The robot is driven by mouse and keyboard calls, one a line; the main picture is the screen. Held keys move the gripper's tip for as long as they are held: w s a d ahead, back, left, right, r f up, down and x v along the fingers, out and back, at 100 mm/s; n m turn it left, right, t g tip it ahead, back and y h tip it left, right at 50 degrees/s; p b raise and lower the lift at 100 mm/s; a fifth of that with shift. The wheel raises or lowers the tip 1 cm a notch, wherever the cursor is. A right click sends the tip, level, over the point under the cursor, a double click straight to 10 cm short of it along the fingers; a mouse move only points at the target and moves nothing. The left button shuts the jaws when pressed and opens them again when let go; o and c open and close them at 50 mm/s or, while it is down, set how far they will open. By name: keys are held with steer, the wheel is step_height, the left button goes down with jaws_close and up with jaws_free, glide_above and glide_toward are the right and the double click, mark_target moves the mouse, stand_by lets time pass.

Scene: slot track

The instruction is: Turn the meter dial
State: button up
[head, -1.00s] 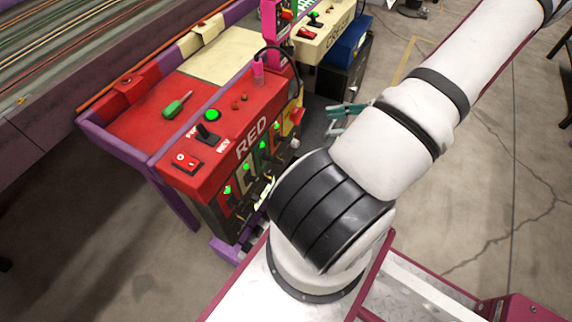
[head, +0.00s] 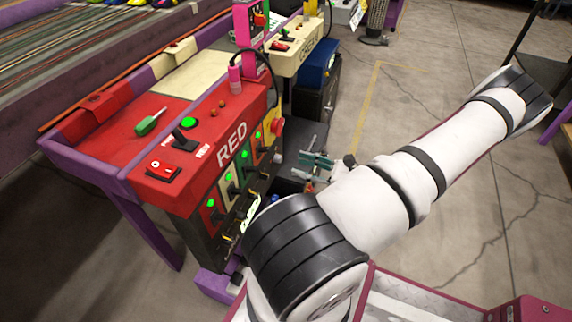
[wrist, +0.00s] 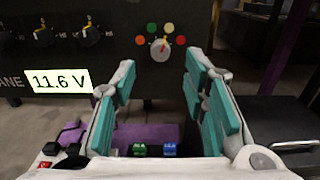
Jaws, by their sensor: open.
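My gripper (wrist: 161,82) is open, with teal pads on both fingers. The dial shows in the gap between the fingertips, ahead of them, and nothing is held. A lit meter display (wrist: 58,81) reading 11.6 V is left of the dial. In the head view my gripper (head: 318,168) is beside the right end of the red control box (head: 150,180). The dial cannot be made out there.
Two black knobs (wrist: 90,37) with yellow pointers are left on the panel. A purple ledge (wrist: 148,137) with green and blue connectors lies below. A black cabinet (head: 312,105) stands behind. Open floor lies right.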

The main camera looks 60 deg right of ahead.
mark_target(281, 160)
steer(key=w, duration=0.2)
steer(key=w+b, duration=0.1)
steer(key=w, duration=0.2)
steer(key=shift+w+a, duration=0.25)
steer(key=shift+w, duration=0.1)
steer(key=shift+c, duration=0.2)
jaws_close()
